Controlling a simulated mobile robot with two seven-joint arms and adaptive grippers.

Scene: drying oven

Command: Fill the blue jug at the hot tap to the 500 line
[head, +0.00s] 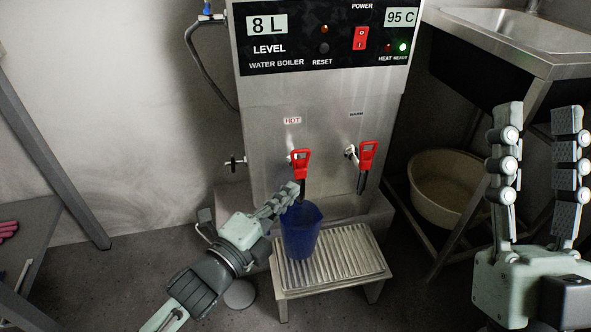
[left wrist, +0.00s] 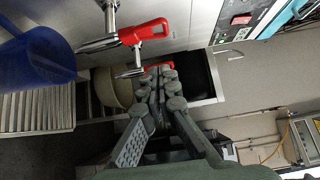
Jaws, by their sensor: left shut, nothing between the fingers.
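The blue jug (head: 301,240) stands upright on the slatted metal stand, under the spout of the hot tap (head: 301,163). The jug also shows at the upper left of the left wrist view (left wrist: 40,58). Its water level and 500 line cannot be made out. The hot tap has a red lever and a HOT label above it. My left gripper (head: 290,193) is shut and empty, at the jug's upper left just below the hot tap in the head view; its closed fingers show in the left wrist view (left wrist: 158,85). My right gripper (head: 538,125) is open, empty and raised at the right.
The water boiler (head: 320,100) reads 8 L and 95 C. A second red-levered tap (head: 367,155) is right of the hot one. The slatted stand (head: 350,262) has free room right of the jug. A pale basin (head: 445,185) sits below the steel sink (head: 500,40).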

